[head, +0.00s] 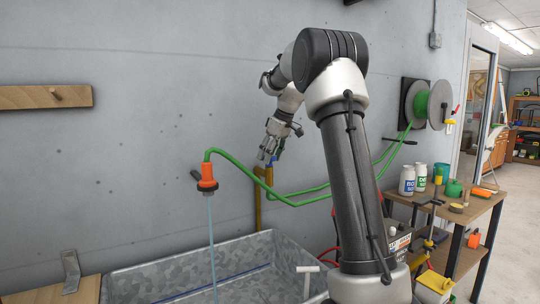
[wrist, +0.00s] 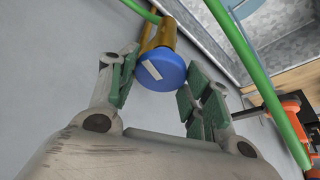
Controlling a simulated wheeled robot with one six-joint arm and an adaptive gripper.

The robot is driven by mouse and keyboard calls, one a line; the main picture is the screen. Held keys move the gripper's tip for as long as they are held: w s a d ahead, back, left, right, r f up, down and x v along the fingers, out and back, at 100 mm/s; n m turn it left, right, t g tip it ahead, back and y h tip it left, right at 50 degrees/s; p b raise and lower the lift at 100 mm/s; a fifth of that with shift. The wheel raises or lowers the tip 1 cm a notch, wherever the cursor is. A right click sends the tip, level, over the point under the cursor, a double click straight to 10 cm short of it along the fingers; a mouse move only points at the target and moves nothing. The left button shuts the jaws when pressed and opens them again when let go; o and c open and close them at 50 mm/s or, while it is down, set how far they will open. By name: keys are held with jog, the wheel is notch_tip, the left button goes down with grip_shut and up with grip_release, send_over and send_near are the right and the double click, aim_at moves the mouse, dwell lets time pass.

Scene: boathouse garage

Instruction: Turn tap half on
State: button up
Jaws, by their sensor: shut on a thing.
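The tap is a brass pipe and body with a round blue knob (wrist: 160,72) that bears a white line, tilted in the wrist view. My gripper (wrist: 160,85) has its green-padded fingers on either side of the knob and is shut on it. In the head view my gripper (head: 269,155) is at the tap against the wall, and the brass pipe (head: 258,205) runs down below it. A green hose (head: 300,198) runs by the tap. An orange nozzle (head: 207,178) hangs at left, and a thin stream of water (head: 212,240) falls from it.
A galvanised metal trough (head: 130,285) stands below the nozzle. A hose reel (head: 420,104) is on the wall at right. A wooden bench (head: 470,208) with bottles and tools stands at right. A wooden peg board (head: 30,97) is on the left wall.

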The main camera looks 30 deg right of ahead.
dwell(0.3)
jog(key=o, duration=1)
jog(key=v, duration=1.2)
jog(key=shift+w+d, duration=0.1)
